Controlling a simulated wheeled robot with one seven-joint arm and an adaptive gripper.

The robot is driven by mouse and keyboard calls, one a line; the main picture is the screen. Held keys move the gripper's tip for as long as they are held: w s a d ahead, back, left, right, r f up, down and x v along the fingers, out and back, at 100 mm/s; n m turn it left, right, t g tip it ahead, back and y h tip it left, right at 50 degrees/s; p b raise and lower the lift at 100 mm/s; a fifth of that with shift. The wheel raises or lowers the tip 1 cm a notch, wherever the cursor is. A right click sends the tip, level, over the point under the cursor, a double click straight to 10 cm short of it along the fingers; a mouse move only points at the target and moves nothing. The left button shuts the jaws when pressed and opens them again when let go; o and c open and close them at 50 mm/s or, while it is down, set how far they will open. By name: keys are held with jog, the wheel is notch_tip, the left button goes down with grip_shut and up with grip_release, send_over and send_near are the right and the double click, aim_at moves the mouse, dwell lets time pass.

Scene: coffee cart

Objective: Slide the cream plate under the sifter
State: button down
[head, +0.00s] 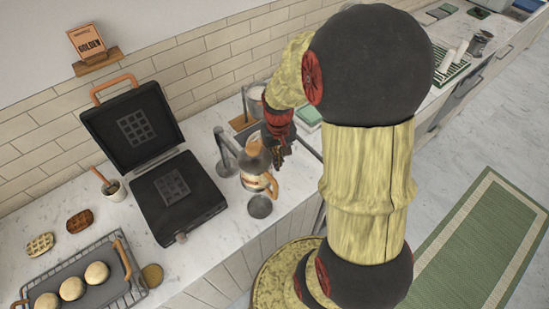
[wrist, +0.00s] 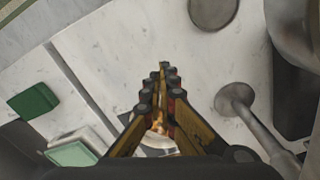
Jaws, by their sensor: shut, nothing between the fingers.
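My gripper (head: 279,157) is shut and empty, pointing down over the counter beside a metal vessel (head: 257,160) with an orange band and handle. The vessel may be the sifter; I cannot tell surely. In the wrist view my gripper (wrist: 161,70) has its fingers together above the white marble. A pale, partly hidden object (wrist: 157,143) shows between and behind the fingers. I cannot make out a clearly cream plate. A flat grey disc (head: 261,206) lies near the counter's front edge, in front of the vessel; a grey disc also shows at the top of the wrist view (wrist: 213,10).
A metal stand (head: 226,152) with a round base stands left of the vessel. An open black waffle iron (head: 180,193) is further left. A pale green block (head: 309,115) lies behind my arm.

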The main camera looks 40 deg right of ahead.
aim_at(275, 172)
notch_tip(275, 172, down, 7)
jog(key=shift+f+b, duration=0.15)
jog(key=shift+b, duration=0.65)
jog(key=w, duration=0.1)
jog(key=w+d, duration=0.1)
jog(key=shift+w+d+f, duration=0.1)
jog(key=shift+w+f, duration=0.2)
jog(key=shift+f, duration=0.05)
jog(key=shift+w+d+r+b, duration=0.1)
jog(key=shift+w+d+b, duration=0.2)
jog(key=shift+w, duration=0.25)
jog(key=shift+w+d, duration=0.1)
jog(key=shift+w, duration=0.25)
jog(key=shift+w+d+p, duration=0.3)
jog(key=shift+w+d, duration=0.05)
jog(key=shift+w, duration=0.4)
jog(key=shift+s+a, duration=0.1)
jog(key=shift+s, duration=0.05)
